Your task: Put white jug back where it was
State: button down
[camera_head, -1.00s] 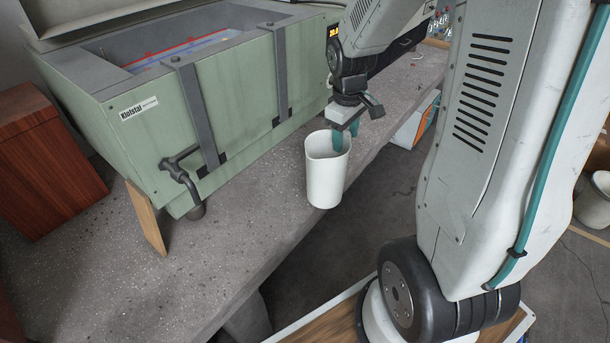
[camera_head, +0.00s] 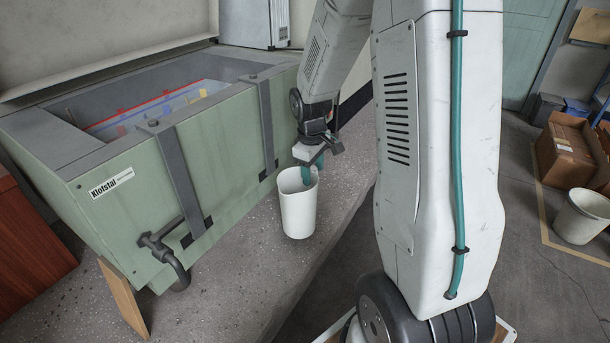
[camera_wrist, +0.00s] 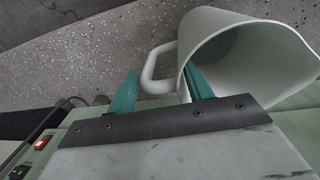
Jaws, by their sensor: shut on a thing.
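The white jug (camera_head: 298,208) is upright in the head view, in front of the green Klofstal tank (camera_head: 225,150) and over the grey bench top. My gripper (camera_head: 306,174) is at its rim from above and is shut on it. In the wrist view, the jug (camera_wrist: 240,32) has its open mouth facing the camera, and its handle lies between the teal fingers of my gripper (camera_wrist: 160,90). One finger is inside the mouth and the other is outside the handle. I cannot tell whether the jug's base touches the bench.
The tank's tap (camera_head: 165,255) sticks out left of the jug. The bench top (camera_head: 235,265) is clear between them. The bench's front edge runs right of the jug. A brown box (camera_head: 568,150) and a white bin (camera_head: 582,217) stand on the floor at right.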

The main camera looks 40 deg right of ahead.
jog(key=f, duration=0.1)
jog(key=w+f, duration=0.1)
jog(key=f, duration=0.1)
jog(key=shift+w+f, duration=0.15)
jog(key=shift+f, duration=0.1)
jog(key=shift+a, duration=0.1)
jog(key=shift+f, duration=0.1)
jog(key=c, duration=0.6)
grip_release()
